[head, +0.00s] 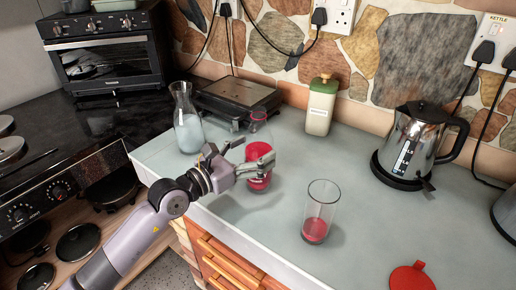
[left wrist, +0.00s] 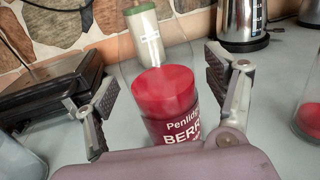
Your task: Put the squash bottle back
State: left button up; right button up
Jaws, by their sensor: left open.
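The squash bottle (head: 260,151) is clear with red liquid inside and stands upright on the grey worktop. In the left wrist view the bottle (left wrist: 168,95) shows its red contents and a label with white "BERR" lettering. My left gripper (head: 252,158) is at the bottle in the head view. In the left wrist view the gripper (left wrist: 162,85) has its fingers spread, one on each side of the bottle, with visible gaps. The gripper hides part of the bottle in the head view. My right gripper is not in view.
A glass (head: 316,215) with a little red drink stands to the right, and a red lid-like piece (head: 411,277) lies near the front. A carafe (head: 187,125), black grill (head: 235,98), green-topped container (head: 320,108) and kettle (head: 411,145) stand around. The worktop between glass and kettle is clear.

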pick_arm(q)
jog(key=b+v, duration=0.1)
jog(key=v, duration=0.9)
jog(key=shift+s+b, duration=0.2)
jog(key=shift+b, duration=0.15)
jog(key=shift+a+r, duration=0.1)
